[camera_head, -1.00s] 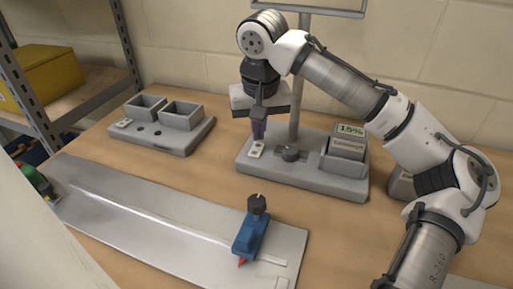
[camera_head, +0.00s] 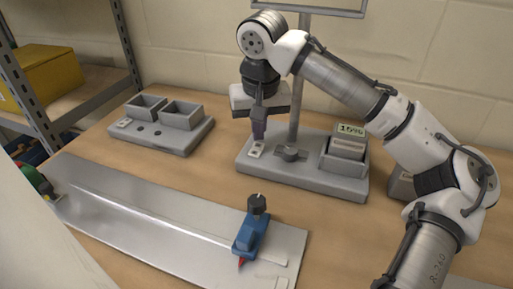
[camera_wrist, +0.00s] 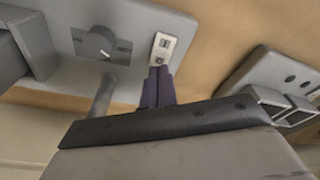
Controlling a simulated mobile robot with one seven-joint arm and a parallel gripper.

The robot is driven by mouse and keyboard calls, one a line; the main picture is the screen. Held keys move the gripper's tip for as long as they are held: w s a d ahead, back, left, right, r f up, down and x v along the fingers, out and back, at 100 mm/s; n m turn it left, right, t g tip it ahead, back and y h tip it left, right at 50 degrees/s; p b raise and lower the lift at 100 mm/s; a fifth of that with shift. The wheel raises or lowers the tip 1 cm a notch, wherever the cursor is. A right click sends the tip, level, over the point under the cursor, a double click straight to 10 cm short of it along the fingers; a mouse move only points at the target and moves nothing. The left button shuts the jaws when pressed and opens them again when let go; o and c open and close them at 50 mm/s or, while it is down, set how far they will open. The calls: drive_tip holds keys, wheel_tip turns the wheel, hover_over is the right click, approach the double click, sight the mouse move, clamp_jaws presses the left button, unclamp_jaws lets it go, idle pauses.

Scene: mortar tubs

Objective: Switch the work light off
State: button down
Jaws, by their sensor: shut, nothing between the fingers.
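The work light has a grey base (camera_head: 268,180) on the bench with an upright pole. Only the lower edge of its framed head (camera_head: 318,11) shows at the top; I cannot tell whether it is lit. A small pale rocker switch (camera_head: 256,150) sits on the base's left, and shows in the wrist view (camera_wrist: 161,47). My gripper (camera_head: 258,137) is shut and empty, pointing down over the switch. In the wrist view its dark fingertips (camera_wrist: 158,71) are at the switch's near end; I cannot tell whether they touch it.
A knob (camera_head: 290,153) and a block holder with a "15%" card (camera_head: 351,130) share the base. A grey two-cup stand (camera_head: 181,146) is to the left. In front lies a metal plate (camera_head: 150,215) with a blue tool (camera_head: 250,238). A shelf rack stands far left.

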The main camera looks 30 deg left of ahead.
sight(258, 145)
drive_tip(key=shift+f+b, duration=0.35)
drive_tip(key=shift+f, duration=0.5)
idle(0.3)
wheel_tip(258, 145, up, 7)
drive_tip(key=p, duration=0.7)
idle(0.7)
